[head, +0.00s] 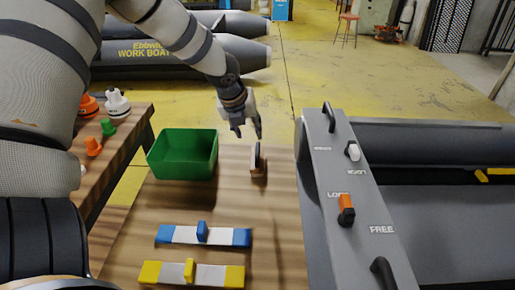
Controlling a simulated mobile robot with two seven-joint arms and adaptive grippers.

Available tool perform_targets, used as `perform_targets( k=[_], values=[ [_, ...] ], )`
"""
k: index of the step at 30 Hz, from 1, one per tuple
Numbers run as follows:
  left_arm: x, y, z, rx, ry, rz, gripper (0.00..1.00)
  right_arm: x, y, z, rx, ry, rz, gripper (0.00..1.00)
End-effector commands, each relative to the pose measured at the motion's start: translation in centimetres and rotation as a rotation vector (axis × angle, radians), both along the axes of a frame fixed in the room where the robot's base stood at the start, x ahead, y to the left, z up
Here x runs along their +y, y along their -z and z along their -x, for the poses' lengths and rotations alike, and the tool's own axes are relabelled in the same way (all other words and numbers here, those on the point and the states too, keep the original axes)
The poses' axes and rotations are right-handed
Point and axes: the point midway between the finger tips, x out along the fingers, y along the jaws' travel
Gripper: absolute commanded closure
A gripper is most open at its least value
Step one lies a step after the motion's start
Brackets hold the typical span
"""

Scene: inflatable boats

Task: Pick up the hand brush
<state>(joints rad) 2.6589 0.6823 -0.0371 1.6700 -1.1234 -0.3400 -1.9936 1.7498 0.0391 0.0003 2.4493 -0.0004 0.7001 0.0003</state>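The hand brush (258,163) looks like the small brown block with a dark upright part, standing on the wooden table (212,213) just right of the green bin. My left gripper (248,132) hangs from above, a little above and behind the brush. Its two fingers are spread apart with nothing visible between them. I cannot tell how far its fingertips are from the brush. My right gripper does not show.
A green bin (183,155) stands left of the brush. Blue-white (180,235) and yellow-white (213,274) bars with upright grips lie nearer. A grey panel with handles and a switch (347,208) borders the right. A side table with colored fittings (118,104) stands left.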

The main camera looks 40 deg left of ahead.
Motion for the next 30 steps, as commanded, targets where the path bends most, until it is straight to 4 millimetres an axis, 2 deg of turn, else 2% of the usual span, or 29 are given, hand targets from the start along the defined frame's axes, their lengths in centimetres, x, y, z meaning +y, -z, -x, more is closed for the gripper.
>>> perform_targets(
  k=[2, 7, 13, 19, 22, 28, 29, 30],
  values=[
    [0.0, 0.7, -0.2, 0.004, 0.001, 0.0, 0.64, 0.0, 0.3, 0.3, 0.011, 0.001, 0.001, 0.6],
    [0.5, 4.9, -1.5, 0.015, -0.002, 0.0, 0.64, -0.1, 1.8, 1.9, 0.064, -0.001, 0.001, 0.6],
    [0.8, 7.0, -2.9, 0.006, -0.001, 0.001, 0.64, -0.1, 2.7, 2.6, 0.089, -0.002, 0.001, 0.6],
    [1.3, 10.5, -4.5, 0.009, -0.001, 0.001, 0.64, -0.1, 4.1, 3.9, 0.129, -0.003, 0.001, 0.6],
    [1.5, 11.1, -5.0, 0.004, -0.001, 0.0, 0.64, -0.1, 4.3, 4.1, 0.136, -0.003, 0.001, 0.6],
    [1.5, 10.8, -5.2, -0.001, 0.0, 0.0, 0.64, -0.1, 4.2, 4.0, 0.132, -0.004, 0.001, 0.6],
    [1.4, 10.8, -5.2, -0.001, 0.0, 0.0, 0.68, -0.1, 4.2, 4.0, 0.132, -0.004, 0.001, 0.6],
    [1.4, 10.8, -5.2, -0.001, 0.0, 0.0, 0.77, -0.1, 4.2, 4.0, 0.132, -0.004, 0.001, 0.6]
  ],
)
